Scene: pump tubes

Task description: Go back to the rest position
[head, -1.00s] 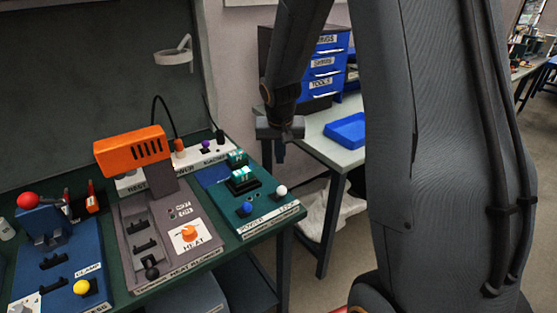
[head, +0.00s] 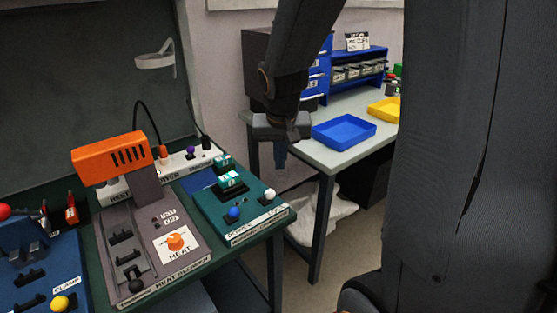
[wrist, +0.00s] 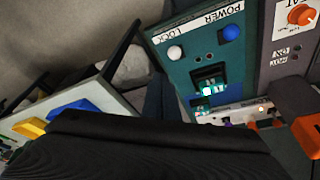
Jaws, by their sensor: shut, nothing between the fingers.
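My gripper (head: 280,152) hangs down in the head view, in front of the wall and the side table, to the right of the workbench. It is shut and empty. The teal power and lock station (head: 243,213) with blue and white knobs stands at the bench's right end, left of and below my gripper. It also shows in the wrist view (wrist: 185,62). The grey heat station (head: 150,240) with its orange head (head: 112,158) is further left.
The side table (head: 312,157) bears a blue tray (head: 344,120), a yellow tray (head: 383,117), a blue shelf with bins (head: 352,88) and drawers. A blue clamp station (head: 50,270) is at the bench's left.

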